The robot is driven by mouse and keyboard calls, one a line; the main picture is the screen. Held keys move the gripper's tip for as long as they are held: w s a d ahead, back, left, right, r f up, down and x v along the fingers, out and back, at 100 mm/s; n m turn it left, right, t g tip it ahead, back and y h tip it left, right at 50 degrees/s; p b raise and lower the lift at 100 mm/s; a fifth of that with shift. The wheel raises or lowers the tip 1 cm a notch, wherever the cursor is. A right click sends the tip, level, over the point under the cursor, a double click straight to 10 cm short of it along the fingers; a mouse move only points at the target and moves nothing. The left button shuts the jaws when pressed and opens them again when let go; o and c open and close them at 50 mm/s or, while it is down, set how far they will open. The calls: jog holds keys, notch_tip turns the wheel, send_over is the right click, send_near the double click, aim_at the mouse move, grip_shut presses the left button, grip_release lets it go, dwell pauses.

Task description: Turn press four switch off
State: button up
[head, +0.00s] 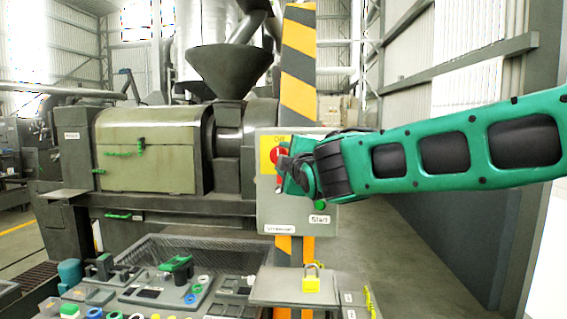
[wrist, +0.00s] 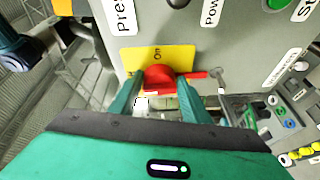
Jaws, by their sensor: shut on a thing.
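The grey press control box (head: 296,215) is on the striped post in the head view. Its red rotary switch (head: 276,154) sits on a yellow plate (head: 265,146) marked "Off" at the top. My gripper (head: 287,172) reaches it from the right and covers part of it. In the wrist view the red switch (wrist: 160,78) lies between the two fingers of my gripper (wrist: 163,98), which is shut on it. The switch's exact angle is partly hidden by the fingers.
A green Start button (head: 321,205) is on the box below my gripper. A yellow padlock (head: 311,284) is on a small grey shelf (head: 268,291) below. A tray of parts (head: 150,290) stands lower left. The press housing (head: 150,165) is at left.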

jog(key=shift+r, duration=0.15)
jog(key=o, duration=1)
jog(key=shift+a, duration=0.1)
jog(key=shift+s, duration=0.1)
jog(key=v, duration=1)
jog(key=shift+s, duration=0.2)
jog(key=shift+d+f, duration=0.25)
jog(key=shift+d, duration=0.05)
